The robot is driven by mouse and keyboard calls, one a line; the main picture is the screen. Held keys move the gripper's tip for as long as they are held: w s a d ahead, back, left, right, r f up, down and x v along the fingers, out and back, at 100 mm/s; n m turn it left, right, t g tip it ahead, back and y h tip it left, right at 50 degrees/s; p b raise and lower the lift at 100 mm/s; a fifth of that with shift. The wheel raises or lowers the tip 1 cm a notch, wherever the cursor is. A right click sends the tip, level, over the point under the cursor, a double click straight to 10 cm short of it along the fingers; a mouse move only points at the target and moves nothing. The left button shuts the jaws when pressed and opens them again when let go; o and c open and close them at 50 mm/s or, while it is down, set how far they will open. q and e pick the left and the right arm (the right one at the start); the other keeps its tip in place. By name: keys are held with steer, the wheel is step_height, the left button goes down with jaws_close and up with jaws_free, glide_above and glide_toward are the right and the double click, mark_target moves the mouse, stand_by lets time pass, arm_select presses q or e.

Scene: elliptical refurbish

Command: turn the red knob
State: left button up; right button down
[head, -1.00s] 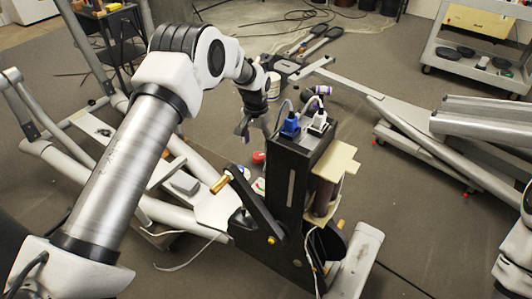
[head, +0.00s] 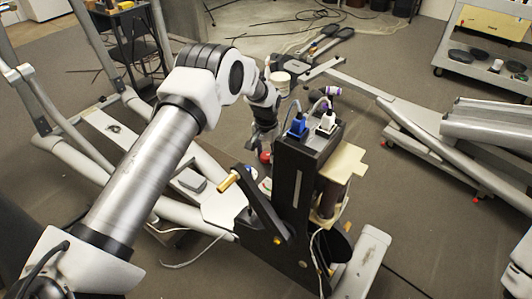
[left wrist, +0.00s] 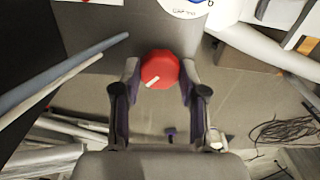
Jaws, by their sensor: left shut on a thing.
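The red knob (left wrist: 160,69) sits between the two fingers of my left gripper (left wrist: 159,78) in the left wrist view. It is faceted and carries a white mark pointing to the lower left. It is on the face of a dark grey housing (left wrist: 110,45). In the head view the knob (head: 265,157) shows as a small red spot at the tip of my left gripper (head: 262,148), left of the black upright column. My left gripper is shut on the knob, with a finger on each side. My right gripper is outside both current views.
The black upright column (head: 289,180) with blue and white plugs (head: 297,124) on top stands close to the right of my left gripper. A lever with a brass-coloured handle (head: 228,183) is in front. Grey frame tubes (head: 70,145) lie left; a shelf cart (head: 490,55) stands far right.

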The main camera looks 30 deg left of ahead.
arm_select(q)
steer(key=shift+m, duration=0.3)
steer(key=m, duration=0.8)
steer(key=shift+f+m, duration=0.1)
steer(key=shift+m, duration=0.3)
steer(key=shift+s, duration=0.1)
steer(key=o, duration=1.2)
steer(key=shift+c, duration=0.2)
